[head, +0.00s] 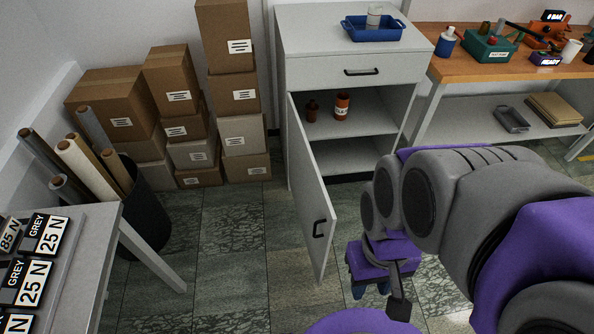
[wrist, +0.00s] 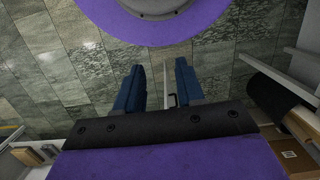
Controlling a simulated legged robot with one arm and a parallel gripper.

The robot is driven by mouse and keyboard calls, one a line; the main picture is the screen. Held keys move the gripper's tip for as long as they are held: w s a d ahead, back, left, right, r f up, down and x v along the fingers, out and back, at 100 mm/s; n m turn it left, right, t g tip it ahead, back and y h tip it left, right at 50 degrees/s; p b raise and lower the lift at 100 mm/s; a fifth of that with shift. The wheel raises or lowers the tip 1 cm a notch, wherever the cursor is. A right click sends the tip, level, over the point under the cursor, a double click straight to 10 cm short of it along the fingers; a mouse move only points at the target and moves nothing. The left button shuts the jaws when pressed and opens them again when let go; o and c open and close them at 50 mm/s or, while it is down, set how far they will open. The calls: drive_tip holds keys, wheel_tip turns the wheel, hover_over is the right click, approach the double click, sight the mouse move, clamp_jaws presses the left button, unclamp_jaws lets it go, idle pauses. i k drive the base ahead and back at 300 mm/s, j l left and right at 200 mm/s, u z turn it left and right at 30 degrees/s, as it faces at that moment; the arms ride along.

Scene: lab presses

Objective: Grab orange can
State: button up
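An orange can (head: 342,106) with a pale label stands upright on the upper shelf inside the grey cabinet (head: 350,48). A smaller dark brown bottle (head: 312,110) stands to its left. The cabinet door (head: 308,185) is swung open toward me. My gripper (head: 371,290) hangs low in front of the cabinet, to the right of the door's edge and well below the can. In the wrist view its two blue fingers (wrist: 158,82) are spread apart with nothing held between them. The can does not show in the wrist view.
A blue tray (head: 375,33) sits on the cabinet top. A workbench (head: 470,70) with tools stands at the right. Stacked cardboard boxes (head: 242,90) and a black bin (head: 150,215) of rolls stand left. A table (head: 95,225) fills the lower left. Tiled floor lies clear left of the door.

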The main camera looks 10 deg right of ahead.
sight(343, 98)
drive_tip(key=l, duration=0.25)
drive_tip(key=i+l, duration=0.15)
drive_tip(key=l, duration=0.15)
drive_tip(key=i+l, duration=0.8)
drive_tip(key=l, duration=0.2)
drive_tip(key=i, duration=0.5)
